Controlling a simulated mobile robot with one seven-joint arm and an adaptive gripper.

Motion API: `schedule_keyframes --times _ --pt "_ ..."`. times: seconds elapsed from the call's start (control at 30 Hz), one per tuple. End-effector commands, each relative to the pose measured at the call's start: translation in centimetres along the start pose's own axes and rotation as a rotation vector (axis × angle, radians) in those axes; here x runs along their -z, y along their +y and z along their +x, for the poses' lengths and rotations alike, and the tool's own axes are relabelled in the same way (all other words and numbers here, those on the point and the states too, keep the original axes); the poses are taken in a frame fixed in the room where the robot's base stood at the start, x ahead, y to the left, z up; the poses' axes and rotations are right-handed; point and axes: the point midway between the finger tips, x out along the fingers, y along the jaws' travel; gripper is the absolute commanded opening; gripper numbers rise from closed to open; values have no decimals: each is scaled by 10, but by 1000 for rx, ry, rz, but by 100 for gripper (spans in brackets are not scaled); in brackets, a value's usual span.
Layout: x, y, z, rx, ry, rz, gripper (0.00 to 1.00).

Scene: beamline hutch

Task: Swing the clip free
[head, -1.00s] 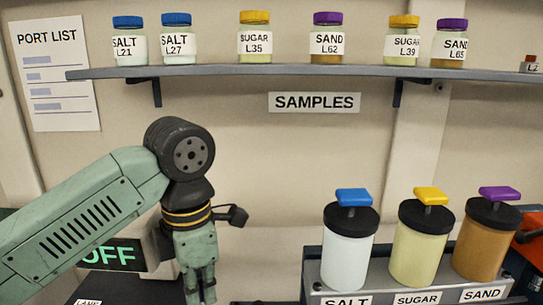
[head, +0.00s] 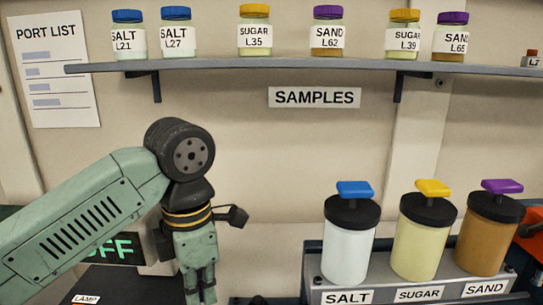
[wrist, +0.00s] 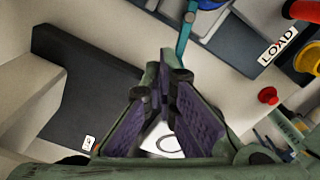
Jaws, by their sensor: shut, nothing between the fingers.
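No part is plainly recognisable as the clip. A narrow teal bar (wrist: 184,38) shows at the top of the wrist view, beyond my fingers; I cannot tell whether it is the clip. My gripper (head: 200,296) points down at the lower left of the head view, and its tips are at the picture's bottom edge. In the wrist view its purple-padded fingers (wrist: 164,118) are shut and empty. A white surface with a dark ring mark (wrist: 172,143) shows behind the fingers, partly hidden by them.
Three canisters, SALT (head: 349,245), SUGAR (head: 422,240) and SAND (head: 489,238), stand in a rack at the right. A shelf (head: 280,67) of labelled jars runs above. An OFF display (head: 115,247) sits behind my arm. A LOAD label (wrist: 279,45) and red knob (wrist: 268,96) show at right.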

Motion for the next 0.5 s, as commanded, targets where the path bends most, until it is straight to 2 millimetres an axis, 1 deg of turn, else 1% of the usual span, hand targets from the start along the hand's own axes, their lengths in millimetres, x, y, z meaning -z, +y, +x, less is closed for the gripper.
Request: schedule_keyframes --times 0.03,0.5 --pt "0 0 3 0 0 0 0" --pt "0 0 17 0 0 0 0"
